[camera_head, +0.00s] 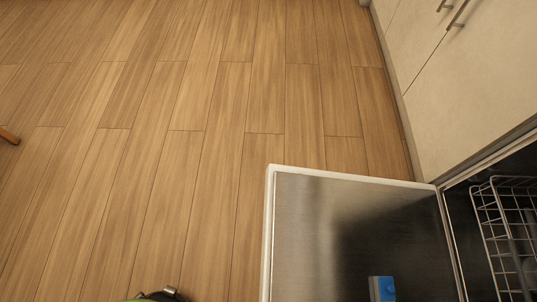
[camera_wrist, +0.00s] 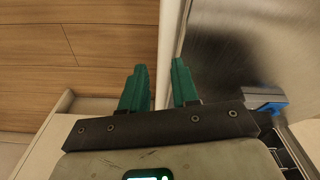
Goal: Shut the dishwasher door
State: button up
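The dishwasher door (camera_head: 345,225) is open, folded down, with its metal inner face up, at the lower right of the head view. It has a pale rim and a blue piece (camera_head: 382,288) on its inner face. In the wrist view the door (camera_wrist: 235,45) fills the upper right, and the blue piece (camera_wrist: 265,97) shows beside my gripper. My gripper (camera_wrist: 158,77) has two green fingers standing apart. The door's pale edge runs down to the gap between them; I cannot tell whether they touch it. The dishwasher's opening (camera_head: 465,225) is at the right.
A white wire rack (camera_head: 505,230) stands inside the dishwasher. Pale cabinet fronts (camera_head: 475,85) with metal handles line the right side. A small brown piece (camera_head: 9,136) shows at the far left edge.

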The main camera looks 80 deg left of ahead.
aim_at(328, 236)
jog(key=k+j+u, duration=0.3)
jog(key=j, duration=0.35)
jog(key=k+j+u, duration=0.15)
jog(key=j, duration=0.15)
jog(key=k+j+u, duration=0.15)
jog(key=j, duration=0.25)
